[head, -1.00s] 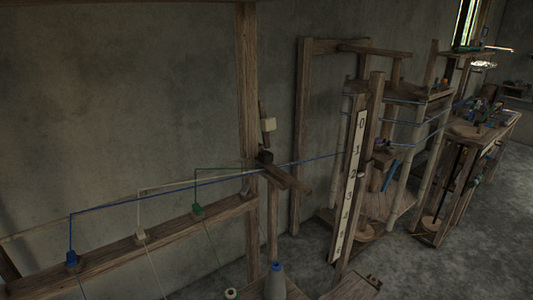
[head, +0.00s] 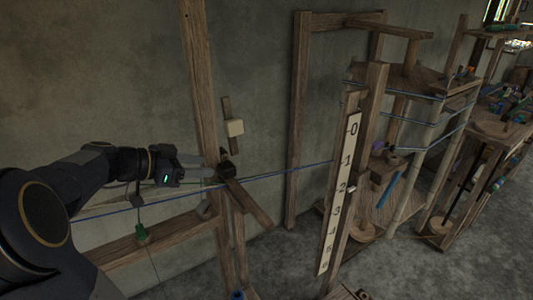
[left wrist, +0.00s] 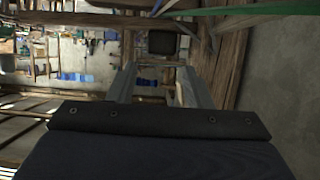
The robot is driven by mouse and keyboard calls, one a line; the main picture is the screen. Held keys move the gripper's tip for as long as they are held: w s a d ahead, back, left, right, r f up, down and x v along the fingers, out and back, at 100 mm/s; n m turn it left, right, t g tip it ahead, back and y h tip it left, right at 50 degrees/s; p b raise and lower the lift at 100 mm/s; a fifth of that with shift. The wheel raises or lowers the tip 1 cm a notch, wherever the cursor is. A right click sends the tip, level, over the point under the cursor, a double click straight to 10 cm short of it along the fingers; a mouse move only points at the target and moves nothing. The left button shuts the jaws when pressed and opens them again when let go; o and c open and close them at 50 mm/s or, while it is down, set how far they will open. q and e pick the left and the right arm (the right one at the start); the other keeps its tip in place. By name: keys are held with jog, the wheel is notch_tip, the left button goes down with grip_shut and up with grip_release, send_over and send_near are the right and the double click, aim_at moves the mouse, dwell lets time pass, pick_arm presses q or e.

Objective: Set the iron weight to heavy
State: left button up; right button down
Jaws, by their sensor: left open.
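A small dark block (head: 227,171), which looks like the iron weight, sits at the wall post on a short wooden arm (head: 249,203) that slants down to the right. My left gripper (head: 207,167) reaches in from the left, its fingers pointing at the block and close to it. In the left wrist view the open fingers (left wrist: 158,73) stand apart with nothing held between them. A dark square block (left wrist: 162,42) shows just beyond the fingertips. I cannot tell whether they touch it. No heavy or light marking is readable. My right gripper is not in view.
A pale block (head: 235,128) sits on a stick above the dark block. A blue thread (head: 290,172) runs past the gripper to the right. A green clip (head: 142,233) hangs on the lower rail. A numbered scale (head: 340,195) stands right, before the wooden frames.

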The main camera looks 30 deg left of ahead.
aim_at(223, 166)
pick_arm(q)
jog(key=p+x, duration=0.2)
jog(key=x, duration=0.5)
jog(key=shift+w+d, duration=0.1)
jog(key=shift+w, duration=0.25)
jog(key=shift+c, duration=0.2)
